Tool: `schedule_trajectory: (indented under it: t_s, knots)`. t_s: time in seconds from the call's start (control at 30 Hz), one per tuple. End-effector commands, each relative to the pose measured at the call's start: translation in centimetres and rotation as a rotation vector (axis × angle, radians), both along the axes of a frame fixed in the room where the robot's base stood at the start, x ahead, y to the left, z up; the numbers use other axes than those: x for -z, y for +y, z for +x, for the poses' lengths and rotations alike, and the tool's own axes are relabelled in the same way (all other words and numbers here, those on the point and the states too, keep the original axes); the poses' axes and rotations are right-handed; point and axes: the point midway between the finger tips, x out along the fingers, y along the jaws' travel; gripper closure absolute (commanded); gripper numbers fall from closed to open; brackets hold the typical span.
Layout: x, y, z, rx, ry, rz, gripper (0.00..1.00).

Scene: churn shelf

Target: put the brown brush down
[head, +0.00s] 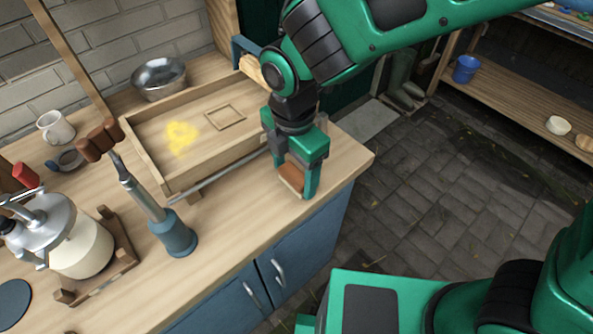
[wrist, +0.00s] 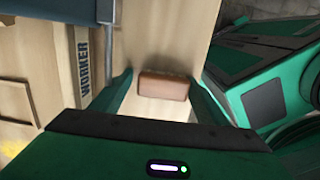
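The brown brush (head: 292,173) is between the two fingers of my gripper (head: 294,168), over the right end of the wooden counter (head: 338,162). In the wrist view the brush (wrist: 163,84) shows as a small brown block between the fingertips (wrist: 161,80). My gripper points down and is shut on it. A pale strip shows along the brush's lower edge in the head view. I cannot tell whether the brush touches the counter top.
A wooden tray (head: 152,166) with a yellow patch lies left of my gripper. Bare counter lies around the brush, with the front edge close by.

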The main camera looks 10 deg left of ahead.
Motion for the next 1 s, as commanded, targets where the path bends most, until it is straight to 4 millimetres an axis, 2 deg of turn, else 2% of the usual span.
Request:
schedule_trajectory:
  t_s: [0.03, 0.63, 0.77, 1.0]
  knots:
    - [1.3, -0.5, -1.0, -0.011, 0.025, -0.023, 0.23]
    - [0.8, -0.4, -1.4, -0.017, 0.021, -0.021, 0.23]
    - [-0.8, -0.5, -1.5, -0.016, 0.020, -0.021, 0.23]
    - [-5.9, -0.4, -1.3, -0.010, 0.014, -0.018, 0.23]
